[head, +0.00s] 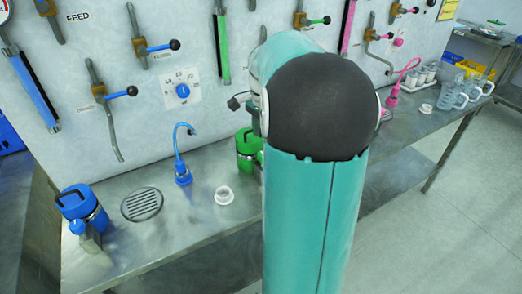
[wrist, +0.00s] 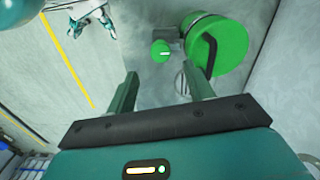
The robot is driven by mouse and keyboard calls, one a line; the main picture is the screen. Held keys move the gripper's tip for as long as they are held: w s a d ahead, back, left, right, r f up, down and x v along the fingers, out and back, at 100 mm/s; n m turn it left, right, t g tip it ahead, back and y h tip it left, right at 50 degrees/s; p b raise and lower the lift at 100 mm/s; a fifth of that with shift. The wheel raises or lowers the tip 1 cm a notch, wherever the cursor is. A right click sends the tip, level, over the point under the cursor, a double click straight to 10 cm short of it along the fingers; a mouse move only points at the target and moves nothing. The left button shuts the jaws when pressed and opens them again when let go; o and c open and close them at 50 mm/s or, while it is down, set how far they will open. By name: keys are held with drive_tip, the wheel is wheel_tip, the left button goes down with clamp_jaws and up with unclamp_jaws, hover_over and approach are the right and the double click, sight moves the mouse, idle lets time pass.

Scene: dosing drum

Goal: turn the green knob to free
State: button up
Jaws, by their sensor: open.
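The green knob (wrist: 161,50) shows in the wrist view as a small round green disc with a short white mark lying roughly level. It sits left of a green drum (wrist: 225,40) with a dark curved handle. My gripper (wrist: 159,72) is open, its two fingers spread on either side below the knob in the picture, with nothing between them. I see no contact with the knob. In the head view the green drum (head: 247,150) stands on the bench, partly hidden by my arm.
The metal bench (head: 190,225) holds a blue drum (head: 80,205), a blue spout (head: 182,165), a white cup (head: 224,195) and a drain (head: 142,204). A blue dial knob (head: 182,90) and several levers are on the wall. Glass jugs (head: 455,95) stand at right.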

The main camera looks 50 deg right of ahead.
wheel_tip(320, 180, down, 7)
drive_tip(key=shift+w+r, duration=0.1)
drive_tip(key=shift+r, duration=0.1)
drive_tip(key=c, duration=1)
drive_tip(key=shift+o, duration=0.2)
drive_tip(key=shift+n, duration=0.5)
drive_tip(key=n, duration=0.3)
drive_tip(key=shift+a+n, duration=0.1)
drive_tip(key=shift+n, duration=0.3)
drive_tip(key=n, duration=0.4)
drive_tip(key=shift+n, duration=0.3)
drive_tip(key=n, duration=0.8)
drive_tip(key=shift+n, duration=0.4)
